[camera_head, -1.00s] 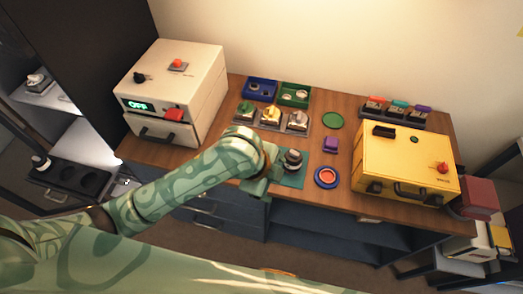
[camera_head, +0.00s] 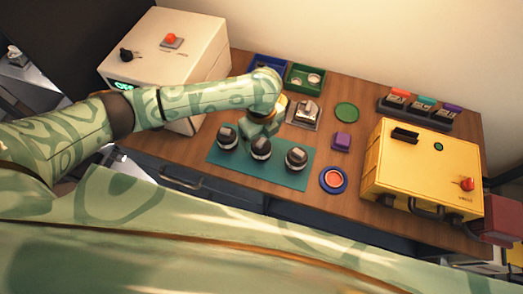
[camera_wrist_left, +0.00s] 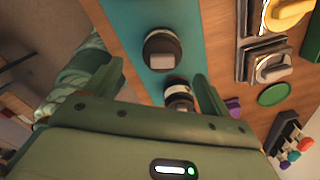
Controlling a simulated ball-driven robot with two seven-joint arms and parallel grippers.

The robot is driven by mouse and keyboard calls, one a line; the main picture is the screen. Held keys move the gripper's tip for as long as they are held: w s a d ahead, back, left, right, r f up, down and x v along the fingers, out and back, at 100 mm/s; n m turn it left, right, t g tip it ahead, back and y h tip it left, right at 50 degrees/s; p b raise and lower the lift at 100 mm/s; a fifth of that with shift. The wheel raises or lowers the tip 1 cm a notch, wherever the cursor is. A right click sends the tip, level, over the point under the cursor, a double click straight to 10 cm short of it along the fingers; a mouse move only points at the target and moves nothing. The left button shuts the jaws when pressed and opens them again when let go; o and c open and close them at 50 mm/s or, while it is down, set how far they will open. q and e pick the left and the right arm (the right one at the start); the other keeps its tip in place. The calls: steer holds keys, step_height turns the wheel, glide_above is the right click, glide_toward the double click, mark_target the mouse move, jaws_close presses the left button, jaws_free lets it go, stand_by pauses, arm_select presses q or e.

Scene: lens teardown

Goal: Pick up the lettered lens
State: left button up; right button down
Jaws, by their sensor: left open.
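Three dark round lenses with pale bands and grey blocks on top stand in a row on a teal mat (camera_head: 275,176): the left lens (camera_head: 227,138), the middle lens (camera_head: 260,148) and the right lens (camera_head: 296,158). I cannot make out letters on any of them. My left gripper (camera_head: 262,127) is open just behind the middle lens in the head view. In the left wrist view, one lens (camera_wrist_left: 161,52) lies beyond the fingers and another (camera_wrist_left: 179,92) shows beside the right finger. The gap between the fingers (camera_wrist_left: 156,84) holds nothing. My right gripper is not in view.
A white box (camera_head: 165,55) stands at left and a yellow box (camera_head: 425,165) at right. Blue and green bins (camera_head: 305,77), a tray with a silver piece (camera_head: 305,112), a green disc (camera_head: 347,112), a purple block (camera_head: 342,141) and a blue-rimmed disc (camera_head: 333,180) are near.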

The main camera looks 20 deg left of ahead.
mark_target(261, 142)
arm_select(q)
steer(key=f, duration=0.3)
steer(key=shift+w+b, duration=0.3)
steer(key=shift+s+f, duration=0.15)
steer(key=shift+f, duration=0.1)
step_height(261, 142, down, 5)
steer(key=shift+a+r+b, duration=0.15)
steer(key=shift+r+b, duration=0.05)
steer(key=shift+b, duration=0.8)
steer(key=shift+r, duration=0.15)
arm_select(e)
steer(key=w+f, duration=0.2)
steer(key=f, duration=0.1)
arm_select(q)
steer(key=c, duration=1.1)
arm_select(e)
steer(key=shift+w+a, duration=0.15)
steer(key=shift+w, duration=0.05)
